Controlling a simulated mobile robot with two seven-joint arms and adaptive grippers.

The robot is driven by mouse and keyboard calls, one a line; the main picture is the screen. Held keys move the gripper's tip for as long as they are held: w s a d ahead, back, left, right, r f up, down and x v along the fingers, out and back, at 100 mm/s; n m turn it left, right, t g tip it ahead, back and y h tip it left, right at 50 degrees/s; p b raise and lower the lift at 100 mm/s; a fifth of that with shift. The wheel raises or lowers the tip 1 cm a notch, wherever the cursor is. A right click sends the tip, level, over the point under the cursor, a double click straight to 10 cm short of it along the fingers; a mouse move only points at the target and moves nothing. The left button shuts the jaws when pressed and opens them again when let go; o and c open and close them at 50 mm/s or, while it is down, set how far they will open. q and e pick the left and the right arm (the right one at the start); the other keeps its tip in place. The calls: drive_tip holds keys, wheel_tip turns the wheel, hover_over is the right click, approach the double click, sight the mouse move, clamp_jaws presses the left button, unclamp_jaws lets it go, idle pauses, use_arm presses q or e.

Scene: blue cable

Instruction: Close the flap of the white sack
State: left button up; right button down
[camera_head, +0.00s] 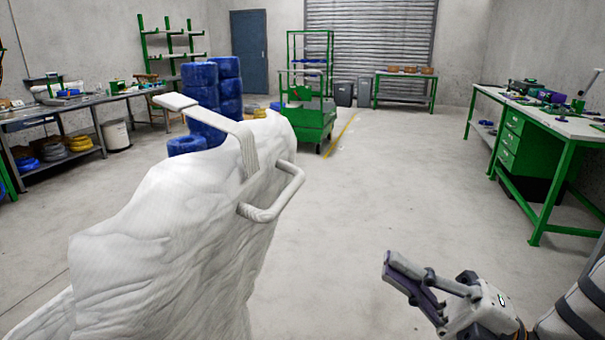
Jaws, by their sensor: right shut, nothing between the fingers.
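The large white sack (165,235) stands at the left front and fills much of the lower left. A flat pale strip that looks like its flap (205,113) juts up and left from the sack's top edge, raised off it. A rounded white loop handle (275,200) sticks out from the sack's right side. My right gripper (395,272) is at the lower right, shut and empty, pointing left. It is clear of the sack, with bare floor between them. My left gripper is not in view. The sack's lower part is cut off by the frame.
A green workbench (560,122) stands at the right and a long bench (75,105) at the left. Stacked blue coils (205,100) and a green cart (305,118) stand behind the sack. The middle floor (390,180) is free.

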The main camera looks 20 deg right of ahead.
sight(289, 200)
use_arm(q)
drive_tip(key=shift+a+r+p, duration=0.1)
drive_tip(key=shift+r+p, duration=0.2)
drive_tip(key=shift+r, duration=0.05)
use_arm(e)
drive_tip(key=shift+s+a+x, duration=0.1)
drive_tip(key=shift+x, duration=2.15)
drive_tip(key=shift+s+a+x, duration=0.1)
drive_tip(key=shift+s+x, duration=0.05)
drive_tip(key=shift+x, duration=2.05)
drive_tip(key=shift+s+a+x, duration=0.1)
drive_tip(key=shift+x, duration=2.15)
